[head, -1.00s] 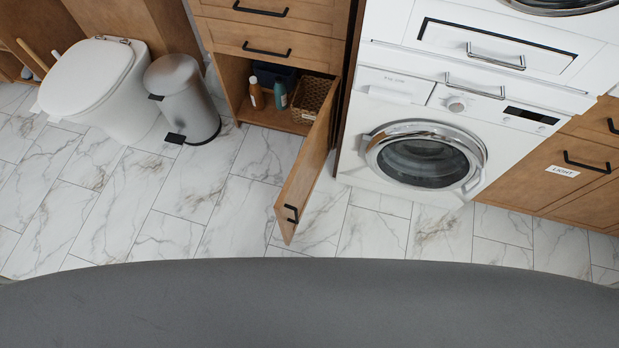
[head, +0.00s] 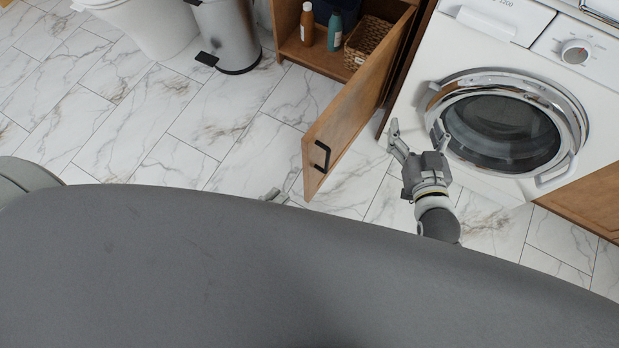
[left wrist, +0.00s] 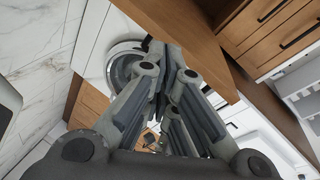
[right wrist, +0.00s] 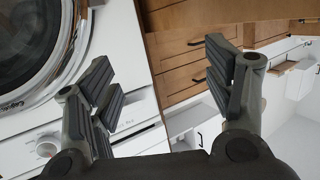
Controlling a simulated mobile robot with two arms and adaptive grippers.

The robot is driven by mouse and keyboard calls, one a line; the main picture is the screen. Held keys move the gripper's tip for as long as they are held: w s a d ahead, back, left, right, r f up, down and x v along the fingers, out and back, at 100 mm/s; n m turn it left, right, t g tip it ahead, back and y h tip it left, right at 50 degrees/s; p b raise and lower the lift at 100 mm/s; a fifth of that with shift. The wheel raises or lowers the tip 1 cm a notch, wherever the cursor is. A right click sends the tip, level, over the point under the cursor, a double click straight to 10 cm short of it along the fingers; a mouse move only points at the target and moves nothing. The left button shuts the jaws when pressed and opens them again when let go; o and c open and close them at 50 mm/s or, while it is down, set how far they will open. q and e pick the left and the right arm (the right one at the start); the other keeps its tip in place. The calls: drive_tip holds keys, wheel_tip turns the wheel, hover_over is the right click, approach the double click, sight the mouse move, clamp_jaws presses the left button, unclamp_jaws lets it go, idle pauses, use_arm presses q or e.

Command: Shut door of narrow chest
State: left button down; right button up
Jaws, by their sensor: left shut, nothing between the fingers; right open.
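The narrow chest (head: 290,45) is wooden, with its lower compartment exposed. Its door (head: 350,120) stands wide open, sticking out toward me, with a black handle (head: 323,156) near its free end. My right gripper (head: 415,138) is open and empty, to the right of the door, in front of the washing machine; its spread fingers show in the right wrist view (right wrist: 165,85). My left gripper (head: 274,195) is mostly hidden behind my grey body, low and left of the door's free end. In the left wrist view (left wrist: 168,65) its fingers are shut and empty, below a wooden panel.
The washing machine (head: 500,130) stands right of the chest. A metal bin (head: 228,35) and the toilet (head: 150,25) are to the left. Bottles (head: 307,25) and a wicker basket (head: 368,42) sit inside the compartment. The marble floor (head: 130,110) left of the door is clear.

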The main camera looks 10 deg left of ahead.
sight(327, 161)
use_arm(q)
drive_tip(key=s+d+r+m+h+b, duration=0.2)
drive_tip(key=d+r+m+h+b, duration=0.3)
drive_tip(key=m, duration=0.3)
drive_tip(key=shift+w+d+b, duration=0.3)
drive_tip(key=shift+w+b, duration=0.2)
drive_tip(key=shift+w, duration=1)
drive_tip(key=shift+w+d+b, duration=0.35)
drive_tip(key=shift+w+b, duration=0.1)
drive_tip(key=shift+w, duration=1.05)
drive_tip(key=shift+w+d+b, duration=0.3)
drive_tip(key=shift+w+b, duration=0.2)
drive_tip(key=shift+w, duration=1)
use_arm(e)
drive_tip(key=s+r+t+y, duration=0.1)
drive_tip(key=s+r+t, duration=0.1)
drive_tip(key=r, duration=0.6)
drive_tip(key=s+r+t+y, duration=0.1)
drive_tip(key=s+r+t, duration=0.2)
drive_tip(key=r+t, duration=0.2)
drive_tip(key=s+r+t+y, duration=0.1)
drive_tip(key=s+r+t, duration=0.2)
drive_tip(key=r, duration=0.8)
drive_tip(key=shift+d+t+y, duration=0.15)
drive_tip(key=shift+t+y, duration=0.15)
drive_tip(key=shift+t, duration=0.2)
use_arm(q)
drive_tip(key=shift+a, duration=0.1)
